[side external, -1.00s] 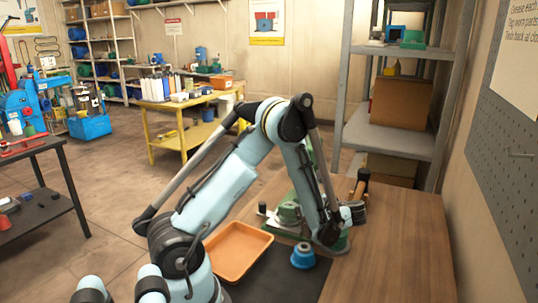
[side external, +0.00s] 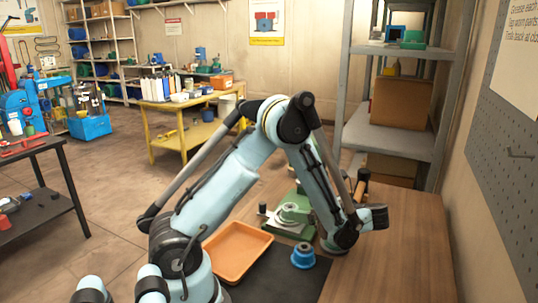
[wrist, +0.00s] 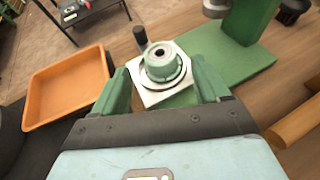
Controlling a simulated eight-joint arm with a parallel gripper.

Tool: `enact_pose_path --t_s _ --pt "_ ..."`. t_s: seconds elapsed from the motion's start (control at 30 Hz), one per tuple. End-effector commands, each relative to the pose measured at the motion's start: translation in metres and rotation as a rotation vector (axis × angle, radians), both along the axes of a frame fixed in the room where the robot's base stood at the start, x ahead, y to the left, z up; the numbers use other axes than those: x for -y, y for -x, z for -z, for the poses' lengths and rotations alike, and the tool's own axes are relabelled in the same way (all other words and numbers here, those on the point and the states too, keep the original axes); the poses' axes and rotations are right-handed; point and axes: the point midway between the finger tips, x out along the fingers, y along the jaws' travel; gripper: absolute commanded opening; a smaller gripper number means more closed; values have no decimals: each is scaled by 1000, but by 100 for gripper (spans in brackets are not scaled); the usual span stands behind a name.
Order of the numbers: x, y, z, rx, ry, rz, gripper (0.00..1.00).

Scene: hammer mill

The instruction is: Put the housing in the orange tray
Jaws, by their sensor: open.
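A round grey-green part with a bored centre (wrist: 163,62), which looks like the housing, sits on a pale square plate in the wrist view. In the side view a similar round part (side external: 294,212) sits on the green machine base. My gripper (wrist: 162,82) is open in the wrist view. Its two green fingers stand apart, with the round part showing between and beyond them; I cannot tell the gap in depth. The fingers are hidden in the side view. The orange tray (side external: 238,252) is empty; it also shows left in the wrist view (wrist: 65,88).
A blue flanged part (side external: 303,256) stands on the dark mat (side external: 275,284) right of the tray. A black-knobbed handle (wrist: 140,35) stands beside the round part. A green upright (wrist: 250,18) rises from the base. The wooden bench (side external: 405,255) is clear at right.

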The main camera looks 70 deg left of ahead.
Motion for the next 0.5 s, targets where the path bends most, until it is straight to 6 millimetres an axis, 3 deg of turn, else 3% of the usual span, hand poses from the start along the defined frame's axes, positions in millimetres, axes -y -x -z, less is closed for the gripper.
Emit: enact_pose_path --t_s 0.2,0.5 --pt "17 -7 -7 1 0 -1 75" --pt "20 -11 -19 113 51 19 75"
